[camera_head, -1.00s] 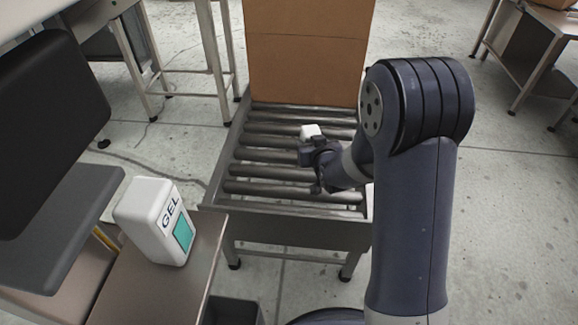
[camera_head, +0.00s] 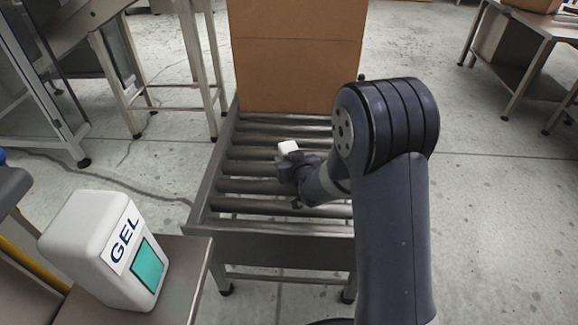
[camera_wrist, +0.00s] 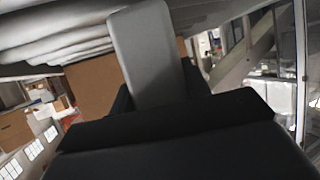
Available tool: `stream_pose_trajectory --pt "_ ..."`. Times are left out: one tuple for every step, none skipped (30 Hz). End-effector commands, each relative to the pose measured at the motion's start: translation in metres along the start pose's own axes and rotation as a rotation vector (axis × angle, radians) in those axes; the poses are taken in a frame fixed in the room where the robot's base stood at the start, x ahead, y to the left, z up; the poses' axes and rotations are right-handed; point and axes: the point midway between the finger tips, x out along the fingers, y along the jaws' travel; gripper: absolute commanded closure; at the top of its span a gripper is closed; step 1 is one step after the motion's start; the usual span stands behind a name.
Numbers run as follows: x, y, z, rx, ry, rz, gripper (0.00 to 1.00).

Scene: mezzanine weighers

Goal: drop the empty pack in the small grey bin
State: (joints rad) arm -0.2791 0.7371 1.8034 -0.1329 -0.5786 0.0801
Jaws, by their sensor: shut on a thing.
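My gripper (camera_head: 293,165) is out over the roller conveyor in the head view, shut on a small white pack. The pack (camera_head: 288,148) stands out past the fingers; in the wrist view the pack (camera_wrist: 148,50) shows as a pale grey-white slab rising from the dark jaws. Its underside and the grip contact are hidden. I do not see the small grey bin in the frames of this moment.
A roller conveyor (camera_head: 278,247) with metal side rails lies under my gripper. A large cardboard box (camera_head: 297,60) stands on its far end. A white GEL dispenser (camera_head: 85,245) sits on a bench at lower left. Open concrete floor (camera_head: 490,210) lies to the right.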

Motion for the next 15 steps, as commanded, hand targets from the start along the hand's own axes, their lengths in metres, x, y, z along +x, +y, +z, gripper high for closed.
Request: stream_pose_trajectory --pt "0.0046 0.0000 0.0116 0.000 -0.004 0.000 0.78" --pt "0.0060 0.0000 0.0149 0.001 -0.003 0.000 0.78" --pt "0.0070 0.0000 0.0170 0.000 -0.001 0.000 0.78" --pt "0.0072 0.0000 0.0173 0.000 0.000 0.000 0.78" --pt "0.0072 0.0000 0.0169 0.000 0.001 0.000 0.78" --pt "0.0068 0.0001 0.0160 0.000 0.001 0.000 0.78" --pt "0.0067 0.0001 0.0156 0.000 0.001 0.000 0.78" --pt "0.0066 0.0001 0.0156 0.000 0.001 0.000 0.78" --pt "0.0066 0.0001 0.0156 0.000 0.001 0.000 0.78" --pt "0.0067 0.0001 0.0157 0.000 0.001 0.000 0.78" --pt "0.0068 0.0001 0.0162 0.000 0.001 0.000 0.78" --pt "0.0073 0.0001 0.0174 0.000 0.001 0.000 0.78" --pt "0.0078 0.0001 0.0184 0.000 0.001 0.000 0.78" --pt "0.0082 0.0001 0.0194 0.000 0.001 0.000 0.78" --pt "0.0081 0.0000 0.0194 0.000 0.001 0.000 0.54"
